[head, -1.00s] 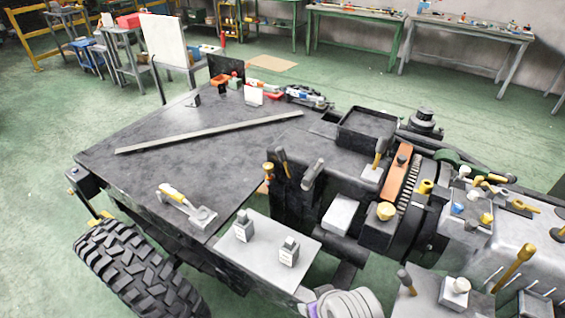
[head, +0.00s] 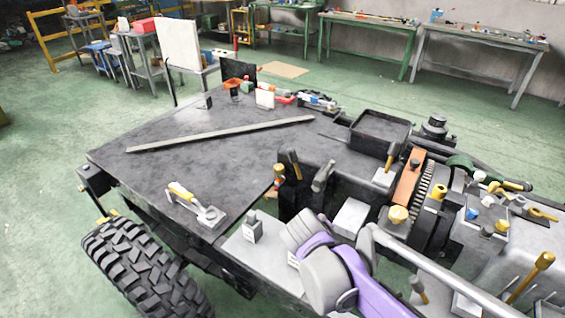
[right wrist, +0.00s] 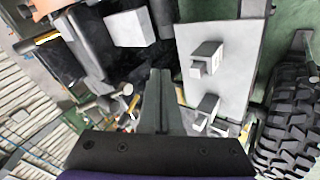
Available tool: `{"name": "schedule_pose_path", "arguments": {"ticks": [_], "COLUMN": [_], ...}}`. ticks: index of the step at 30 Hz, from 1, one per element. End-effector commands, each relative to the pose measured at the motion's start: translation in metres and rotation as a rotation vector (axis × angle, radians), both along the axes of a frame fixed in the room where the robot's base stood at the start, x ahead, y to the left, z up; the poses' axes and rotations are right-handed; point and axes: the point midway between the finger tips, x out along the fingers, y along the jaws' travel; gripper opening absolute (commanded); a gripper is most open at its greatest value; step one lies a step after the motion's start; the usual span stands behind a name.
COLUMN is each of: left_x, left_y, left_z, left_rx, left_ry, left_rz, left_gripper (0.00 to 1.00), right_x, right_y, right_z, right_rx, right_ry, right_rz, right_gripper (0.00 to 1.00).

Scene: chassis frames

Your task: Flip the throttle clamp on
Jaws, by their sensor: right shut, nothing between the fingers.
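In the right wrist view my right gripper (right wrist: 161,75) is shut and empty. Two small grey blocks, one nearer (right wrist: 207,113) and one farther (right wrist: 205,58), show beside it. My left gripper is not in view.
A long flat bar (head: 220,134) lies across the deck. Upright hammer-like levers (head: 322,176) and engine parts crowd the right side. A large tyre (head: 140,265) stands at the near left. The deck's middle is mostly clear.

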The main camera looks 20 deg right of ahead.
Motion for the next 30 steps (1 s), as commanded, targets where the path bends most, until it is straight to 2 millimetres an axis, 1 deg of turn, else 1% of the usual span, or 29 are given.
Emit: {"name": "schedule_pose_path", "arguments": {"ticks": [1, 5, 6, 9, 13, 18, 21, 24, 27, 30], "left_x": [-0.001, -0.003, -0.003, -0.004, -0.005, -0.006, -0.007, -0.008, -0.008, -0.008], "left_y": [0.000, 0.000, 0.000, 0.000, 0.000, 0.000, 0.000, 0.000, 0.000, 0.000], "left_z": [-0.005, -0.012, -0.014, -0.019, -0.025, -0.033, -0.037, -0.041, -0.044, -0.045], "left_rx": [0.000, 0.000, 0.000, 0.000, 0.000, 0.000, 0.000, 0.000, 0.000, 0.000], "left_ry": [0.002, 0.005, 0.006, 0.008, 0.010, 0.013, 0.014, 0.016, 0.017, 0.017], "left_rz": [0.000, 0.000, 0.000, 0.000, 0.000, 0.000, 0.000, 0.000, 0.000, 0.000], "left_gripper": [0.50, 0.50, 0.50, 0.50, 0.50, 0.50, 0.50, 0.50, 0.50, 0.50], "right_x": [0.022, 0.073, 0.089, 0.125, 0.167, 0.223, 0.251, 0.274, 0.288, 0.297], "right_y": [0.000, -0.002, -0.002, 0.002, 0.009, 0.029, 0.045, 0.060, 0.073, 0.081], "right_z": [-0.001, 0.003, 0.003, 0.003, 0.001, -0.009, -0.016, -0.023, -0.029, -0.033], "right_rx": [-0.060, -0.221, -0.270, -0.386, -0.528, -0.727, -0.844, -0.945, -1.022, -1.072], "right_ry": [0.001, -0.002, -0.002, -0.008, -0.016, -0.033, -0.045, -0.058, -0.068, -0.075], "right_rz": [0.027, 0.088, 0.107, 0.150, 0.199, 0.264, 0.298, 0.326, 0.345, 0.357], "right_gripper": [0.00, 0.00, 0.00, 0.00, 0.00, 0.00, 0.00, 0.00, 0.00, 0.00]}}
